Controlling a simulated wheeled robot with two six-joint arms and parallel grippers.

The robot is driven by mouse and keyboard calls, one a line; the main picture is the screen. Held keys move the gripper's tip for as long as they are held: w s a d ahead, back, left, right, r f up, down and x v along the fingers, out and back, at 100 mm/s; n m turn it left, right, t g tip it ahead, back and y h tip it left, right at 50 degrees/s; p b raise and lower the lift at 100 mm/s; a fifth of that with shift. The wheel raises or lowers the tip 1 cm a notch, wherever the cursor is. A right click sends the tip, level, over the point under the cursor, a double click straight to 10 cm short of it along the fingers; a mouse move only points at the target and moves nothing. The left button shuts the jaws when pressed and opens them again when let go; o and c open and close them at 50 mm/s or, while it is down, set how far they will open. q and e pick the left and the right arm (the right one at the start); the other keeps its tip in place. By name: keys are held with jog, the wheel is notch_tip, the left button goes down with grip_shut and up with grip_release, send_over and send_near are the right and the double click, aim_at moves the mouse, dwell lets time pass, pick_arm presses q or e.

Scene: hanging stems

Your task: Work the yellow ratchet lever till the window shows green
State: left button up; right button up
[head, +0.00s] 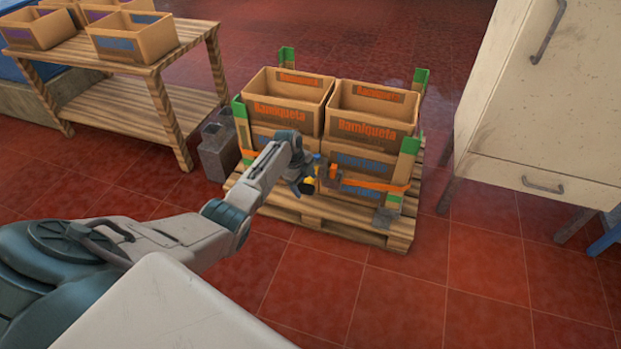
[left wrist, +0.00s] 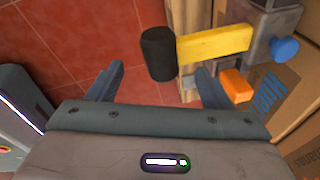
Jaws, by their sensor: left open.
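The yellow ratchet lever (left wrist: 215,43) has a black grip (left wrist: 158,53) on its end, and it runs right to a grey ratchet body (left wrist: 262,18) with a blue knob (left wrist: 285,50). In the head view the lever (head: 309,181) is small and partly behind my gripper. My left gripper (left wrist: 155,82) is open and empty. Its fingers point toward the lever, and the black grip shows ahead of the gap between them. I cannot tell how far the grip is from the fingertips. No window colour can be made out. My right gripper is not in view.
An orange strap (head: 375,184) runs round stacked cardboard boxes (head: 284,110) on a wooden pallet (head: 330,215), with green-topped corner posts. An orange piece (left wrist: 236,85) sits below the lever. A wooden table (head: 135,85) stands left and a pale cabinet (head: 545,110) right. Floor in front is clear.

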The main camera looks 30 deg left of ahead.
pick_arm(q)
jog(key=shift+r, duration=0.1)
notch_tip(320, 180, up, 9)
jog(key=p, duration=0.8)
dwell(0.4)
